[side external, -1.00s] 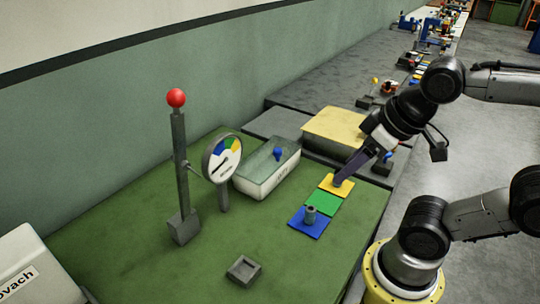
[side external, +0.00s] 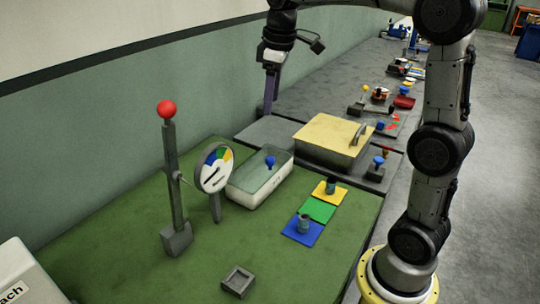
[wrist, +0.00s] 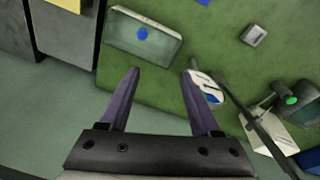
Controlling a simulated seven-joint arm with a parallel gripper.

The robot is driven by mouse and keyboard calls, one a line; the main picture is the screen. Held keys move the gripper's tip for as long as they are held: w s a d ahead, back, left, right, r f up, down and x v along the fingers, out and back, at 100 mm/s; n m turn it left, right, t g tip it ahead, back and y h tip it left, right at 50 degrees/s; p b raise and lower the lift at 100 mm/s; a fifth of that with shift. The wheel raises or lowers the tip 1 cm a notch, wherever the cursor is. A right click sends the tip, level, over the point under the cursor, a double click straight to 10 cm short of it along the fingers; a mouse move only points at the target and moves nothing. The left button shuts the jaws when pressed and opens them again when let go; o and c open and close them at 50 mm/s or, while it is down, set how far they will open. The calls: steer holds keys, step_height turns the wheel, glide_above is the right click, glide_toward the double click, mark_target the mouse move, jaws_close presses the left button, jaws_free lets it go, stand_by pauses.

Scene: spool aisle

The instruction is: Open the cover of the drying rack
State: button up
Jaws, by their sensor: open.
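A white box (side external: 262,194) with a clear greenish cover (side external: 258,177) and a blue knob (side external: 270,161) stands on the green table; it looks like the drying rack, though I cannot read its label. The cover looks shut. In the wrist view the cover (wrist: 160,45) lies just beyond my fingertips, upper left. My gripper (side external: 269,106) is raised behind the box near the wall, fingers pointing down. In the wrist view my gripper (wrist: 160,73) is open and empty, apart from the knob.
A post with a red ball (side external: 167,109) and a dial (side external: 215,168) stand left of the box. A yellow-lidded box (side external: 330,137) with a handle stands behind right. The green table's front is mostly clear.

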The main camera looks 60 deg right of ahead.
steer(key=w+d+f+g, duration=0.1)
steer(key=w+d+f, duration=0.3)
steer(key=m, duration=0.1)
glide_above(270, 158)
step_height(270, 158, down, 5)
steer(key=shift+g, duration=0.4)
step_height(270, 158, down, 13)
steer(key=shift+d+r, duration=0.1)
steer(key=shift+r, duration=0.05)
jaws_close()
steer(key=shift+w+r, duration=0.1)
stand_by(0.8)
